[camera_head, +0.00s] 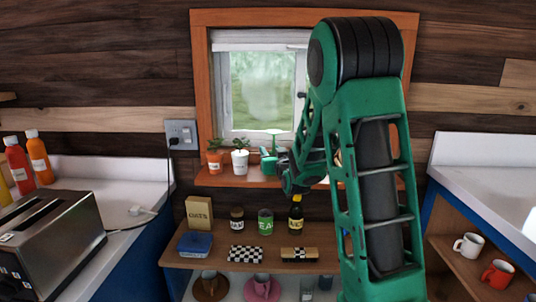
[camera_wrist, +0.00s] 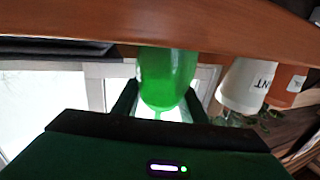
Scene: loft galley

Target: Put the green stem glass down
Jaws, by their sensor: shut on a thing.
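The green stem glass (camera_head: 274,133) is upside down, with its pale foot on top and a thin stem below. In the wrist view, where the scene appears inverted, its green bowl (camera_wrist: 167,75) fills the space between the two fingers of my gripper (camera_wrist: 160,102). My gripper (camera_head: 270,160) is shut on the bowl, just over the wooden window sill (camera_head: 228,180). The sill (camera_wrist: 60,22) also shows at the bowl's rim end in the wrist view. I cannot tell whether the rim touches it. My arm hides part of the sill's right side.
A white potted plant (camera_head: 240,163) stands on the sill left of the glass, with an orange pot (camera_head: 215,161) beyond it. The window (camera_head: 262,90) is behind. Below, a shelf (camera_head: 190,258) holds jars, a bottle and boxes. A toaster (camera_head: 50,245) stands on the left counter.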

